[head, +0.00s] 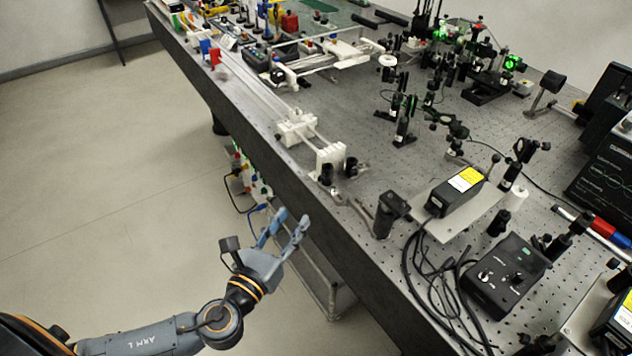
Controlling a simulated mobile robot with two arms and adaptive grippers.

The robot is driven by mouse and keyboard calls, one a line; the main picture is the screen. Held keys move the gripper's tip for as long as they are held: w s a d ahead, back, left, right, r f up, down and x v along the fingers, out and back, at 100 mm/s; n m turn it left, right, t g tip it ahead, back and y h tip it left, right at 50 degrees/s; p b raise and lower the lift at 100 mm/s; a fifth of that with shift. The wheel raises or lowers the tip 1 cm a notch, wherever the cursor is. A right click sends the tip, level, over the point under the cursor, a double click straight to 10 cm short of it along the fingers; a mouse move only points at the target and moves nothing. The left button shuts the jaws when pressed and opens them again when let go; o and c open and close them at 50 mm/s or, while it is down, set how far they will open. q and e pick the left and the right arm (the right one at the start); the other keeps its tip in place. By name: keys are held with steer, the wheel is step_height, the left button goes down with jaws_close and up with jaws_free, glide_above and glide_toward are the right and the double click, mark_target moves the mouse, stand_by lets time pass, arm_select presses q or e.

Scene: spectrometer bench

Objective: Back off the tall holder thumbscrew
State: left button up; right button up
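Several black post holders stand on the optical bench (370,140). A pair of slim black post holders (403,125) stands near the middle, and a thicker black holder (388,212) stands near the front edge. I cannot tell which one is the tall holder, and no thumbscrew is clear enough to single out at this size. My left gripper (290,220) is in front of the bench's near edge, over the floor side. Its blue-grey fingers are spread apart with nothing between them. It is clear of every holder. My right gripper is out of view.
A black laser box with a yellow label (458,190) sits near the front edge. The floor (110,170) at left is clear.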

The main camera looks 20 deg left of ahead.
mark_target(321, 180)
arm_select(q)
steer(key=w, duration=0.3)
steer(key=w+d+p, duration=0.1)
steer(key=w, duration=0.3)
steer(key=w+p, duration=0.1)
steer(key=w, duration=0.3)
steer(key=shift+d, duration=0.4)
steer(key=shift+w+d, duration=0.1)
steer(key=shift+w, duration=0.5)
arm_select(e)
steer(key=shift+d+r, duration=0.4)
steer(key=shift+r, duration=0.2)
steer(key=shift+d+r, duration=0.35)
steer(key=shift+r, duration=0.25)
arm_select(q)
jaws_close()
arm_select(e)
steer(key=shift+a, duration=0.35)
